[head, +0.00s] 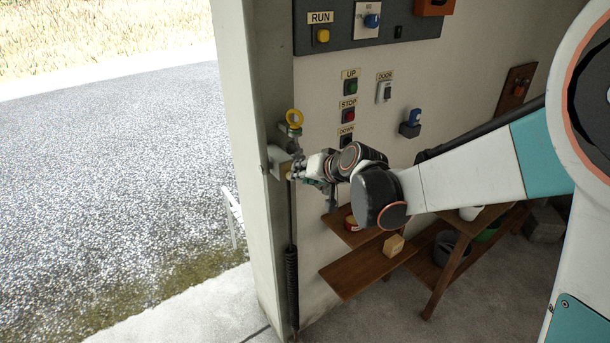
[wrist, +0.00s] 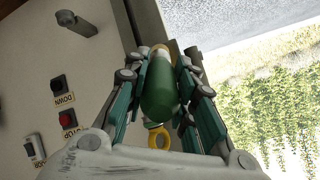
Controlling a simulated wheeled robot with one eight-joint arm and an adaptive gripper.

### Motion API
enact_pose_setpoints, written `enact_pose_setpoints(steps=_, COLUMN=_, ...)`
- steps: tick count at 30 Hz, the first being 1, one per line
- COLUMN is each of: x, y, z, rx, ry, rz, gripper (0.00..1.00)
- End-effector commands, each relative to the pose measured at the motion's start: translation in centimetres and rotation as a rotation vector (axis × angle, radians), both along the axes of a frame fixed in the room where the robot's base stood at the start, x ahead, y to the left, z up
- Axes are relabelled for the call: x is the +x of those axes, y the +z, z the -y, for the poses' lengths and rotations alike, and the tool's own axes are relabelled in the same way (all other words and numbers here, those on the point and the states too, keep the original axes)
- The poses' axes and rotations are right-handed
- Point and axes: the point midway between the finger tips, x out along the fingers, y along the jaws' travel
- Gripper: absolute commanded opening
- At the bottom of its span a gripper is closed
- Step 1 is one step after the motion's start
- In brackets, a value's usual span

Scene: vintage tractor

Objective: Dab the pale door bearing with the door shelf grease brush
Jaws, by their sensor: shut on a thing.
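My gripper (head: 301,172) is shut on the green-handled grease brush (wrist: 159,88), which lies between its two fingers in the wrist view (wrist: 163,58). The brush's pale tan end points away from the wrist camera, toward the door post. In the head view a pale block (head: 279,160), which looks like the door bearing, is fixed on the post right at my fingertips. Its contact with the brush end is hidden by the gripper, so I cannot tell whether they touch.
A yellow ring (head: 294,118) sits on a bracket just above my gripper. UP, STOP and DOWN buttons (head: 349,115) are on the wall to the right. Wooden shelves (head: 362,270) with a red tin and a small block are below. The doorway at left is open.

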Motion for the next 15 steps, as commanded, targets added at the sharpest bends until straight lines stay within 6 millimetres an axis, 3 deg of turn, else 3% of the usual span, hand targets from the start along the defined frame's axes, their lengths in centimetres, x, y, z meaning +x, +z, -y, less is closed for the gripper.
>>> enact_pose_setpoints(steps=15, x=0.04, y=0.83, z=-0.09, rx=0.000, ry=0.000, rz=0.000, gripper=0.00)
